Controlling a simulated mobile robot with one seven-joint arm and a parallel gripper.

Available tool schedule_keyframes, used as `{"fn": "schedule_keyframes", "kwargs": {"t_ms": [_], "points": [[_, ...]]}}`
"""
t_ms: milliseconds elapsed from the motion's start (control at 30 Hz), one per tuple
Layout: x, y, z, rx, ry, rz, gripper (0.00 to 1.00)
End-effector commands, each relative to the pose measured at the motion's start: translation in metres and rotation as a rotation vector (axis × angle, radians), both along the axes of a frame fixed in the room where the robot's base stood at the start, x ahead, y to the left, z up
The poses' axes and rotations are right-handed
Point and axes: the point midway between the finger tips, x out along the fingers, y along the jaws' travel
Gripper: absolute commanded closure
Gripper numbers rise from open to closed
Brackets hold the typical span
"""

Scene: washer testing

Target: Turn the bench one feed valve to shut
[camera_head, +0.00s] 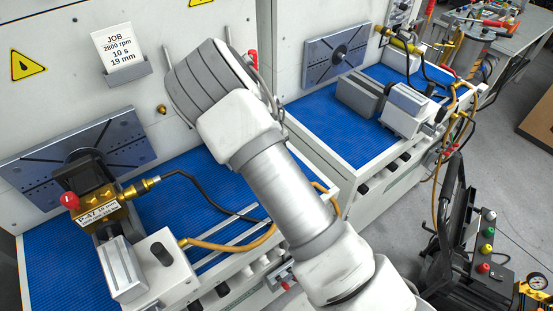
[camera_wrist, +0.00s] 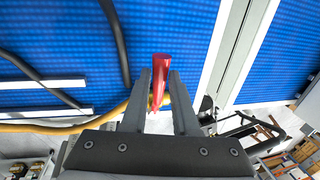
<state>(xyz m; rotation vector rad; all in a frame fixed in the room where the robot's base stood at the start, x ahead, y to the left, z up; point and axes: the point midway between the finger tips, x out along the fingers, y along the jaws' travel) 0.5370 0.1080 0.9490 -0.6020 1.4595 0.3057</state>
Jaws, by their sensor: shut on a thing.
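In the wrist view my gripper (camera_wrist: 163,85) is shut on a red valve handle (camera_wrist: 160,68). The handle stands between the two grey fingers, its upper end showing past the fingertips. A bit of brass-yellow fitting (camera_wrist: 165,101) shows behind it, by the yellow hose (camera_wrist: 105,122). The valve body is mostly hidden by the fingers, so I cannot tell whether the valve is open or shut. In the head view my arm covers the gripper and the held handle.
The near bench has a blue mat (camera_head: 190,165), a brass fixture (camera_head: 103,201) with a red knob, and a job card (camera_head: 119,46) above. A second bench with a blue mat (camera_head: 315,118) stands to the right. A black cart (camera_head: 460,235) is at lower right; grey floor lies beyond.

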Motion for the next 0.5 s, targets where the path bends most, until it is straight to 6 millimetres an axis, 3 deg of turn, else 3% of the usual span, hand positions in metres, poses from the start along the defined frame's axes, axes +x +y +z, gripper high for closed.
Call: {"fn": "schedule_keyframes", "kwargs": {"t_ms": [467, 500], "points": [[0.0015, -0.0019, 0.0004, -0.001, -0.003, -0.019, 1.0], [0.0016, -0.002, 0.0005, -0.001, -0.003, -0.019, 0.7]]}}
